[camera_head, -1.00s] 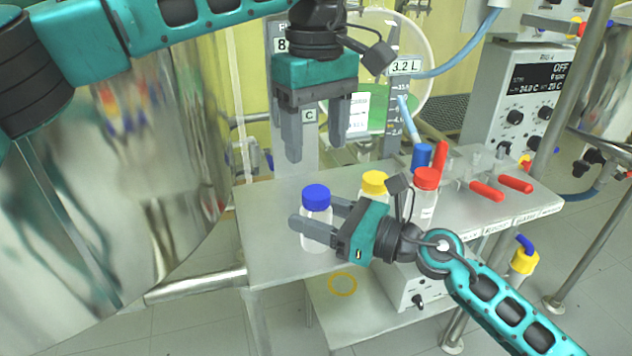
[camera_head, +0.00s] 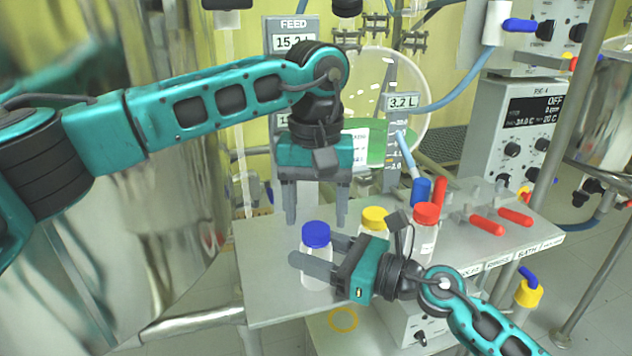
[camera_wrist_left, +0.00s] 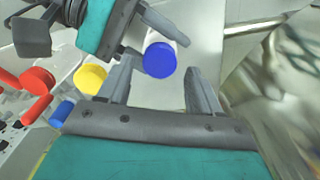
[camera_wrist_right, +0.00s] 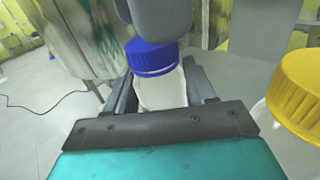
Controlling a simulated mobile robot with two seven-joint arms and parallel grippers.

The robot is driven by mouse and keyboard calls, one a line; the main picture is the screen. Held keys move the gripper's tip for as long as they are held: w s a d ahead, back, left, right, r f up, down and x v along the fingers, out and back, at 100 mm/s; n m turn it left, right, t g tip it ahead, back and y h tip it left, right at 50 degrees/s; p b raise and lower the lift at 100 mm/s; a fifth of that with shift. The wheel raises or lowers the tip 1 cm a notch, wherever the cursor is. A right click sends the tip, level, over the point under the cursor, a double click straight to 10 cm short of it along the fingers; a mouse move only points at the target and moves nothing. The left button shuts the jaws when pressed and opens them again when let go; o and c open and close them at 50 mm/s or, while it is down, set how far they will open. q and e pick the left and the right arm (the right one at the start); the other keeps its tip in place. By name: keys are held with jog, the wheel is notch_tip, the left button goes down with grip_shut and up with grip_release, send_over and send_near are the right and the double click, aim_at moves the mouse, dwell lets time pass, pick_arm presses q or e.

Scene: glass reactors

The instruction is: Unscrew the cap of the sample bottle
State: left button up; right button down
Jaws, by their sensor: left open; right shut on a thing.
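A clear bottle with a blue cap (camera_head: 316,234) stands upright on the metal shelf. My right gripper (camera_head: 312,254) is shut around the bottle's body, below the cap. The bottle body (camera_wrist_right: 160,94) shows between its fingers in the right wrist view. My left gripper (camera_head: 315,212) is open, pointing down, above and just behind the blue cap. In the left wrist view the blue cap (camera_wrist_left: 159,60) appears between its spread fingers, which do not grip it. A left finger hides part of the view above the cap in the right wrist view.
A yellow-capped bottle (camera_head: 375,219) and a red-capped bottle (camera_head: 426,214) stand right of the held bottle. A large steel vessel (camera_head: 160,200) fills the left. The shelf's front left (camera_head: 265,290) is clear.

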aim_at(316, 232)
pick_arm(q)
jog(key=shift+f, duration=1.2)
